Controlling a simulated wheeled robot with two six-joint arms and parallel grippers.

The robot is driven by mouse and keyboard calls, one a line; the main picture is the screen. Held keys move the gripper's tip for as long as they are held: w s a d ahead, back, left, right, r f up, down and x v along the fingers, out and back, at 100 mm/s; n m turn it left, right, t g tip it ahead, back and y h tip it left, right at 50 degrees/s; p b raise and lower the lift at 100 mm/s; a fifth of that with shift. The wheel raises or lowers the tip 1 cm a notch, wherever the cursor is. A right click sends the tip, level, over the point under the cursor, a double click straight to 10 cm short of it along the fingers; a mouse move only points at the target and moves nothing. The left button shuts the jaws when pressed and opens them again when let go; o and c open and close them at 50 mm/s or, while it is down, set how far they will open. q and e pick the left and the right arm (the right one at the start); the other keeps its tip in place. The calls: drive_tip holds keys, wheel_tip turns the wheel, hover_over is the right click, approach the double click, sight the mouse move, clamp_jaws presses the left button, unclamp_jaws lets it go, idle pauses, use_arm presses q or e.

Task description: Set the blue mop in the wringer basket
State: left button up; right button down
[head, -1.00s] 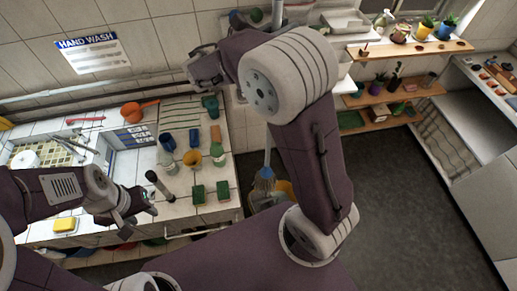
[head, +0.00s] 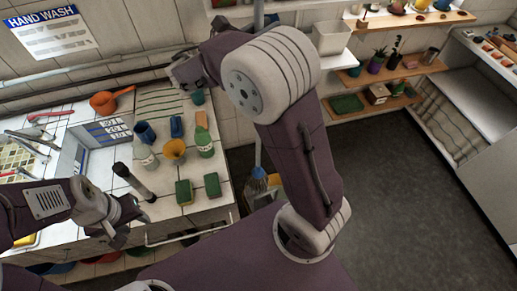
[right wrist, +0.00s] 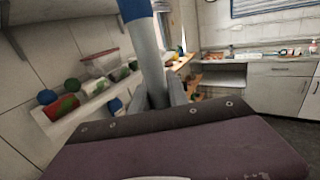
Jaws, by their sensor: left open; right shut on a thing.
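The mop pole (head: 258,153) stands nearly upright between the counter and my right arm, and its blue head (head: 259,181) hangs low at the counter's right end. My right gripper (right wrist: 157,98) is shut on the pole, which rises between its fingers in the right wrist view to a blue upper part (right wrist: 133,9). In the head view my right arm hides this grip. My left gripper (head: 138,213) is open and empty near the counter's front.
Wall shelves with plants (head: 377,64) stand at the back right. The dark floor (head: 400,180) on the right is clear.

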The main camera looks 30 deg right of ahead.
wheel_tip(320, 180, down, 34)
drive_tip(key=b, duration=1.4)
drive_tip(key=shift+r, duration=0.2)
drive_tip(key=c, duration=1.3)
unclamp_jaws()
drive_tip(key=shift+s, duration=0.15)
use_arm(q)
wheel_tip(320, 180, down, 17)
drive_tip(key=shift+f, duration=0.2)
use_arm(e)
drive_tip(key=shift+a, duration=0.15)
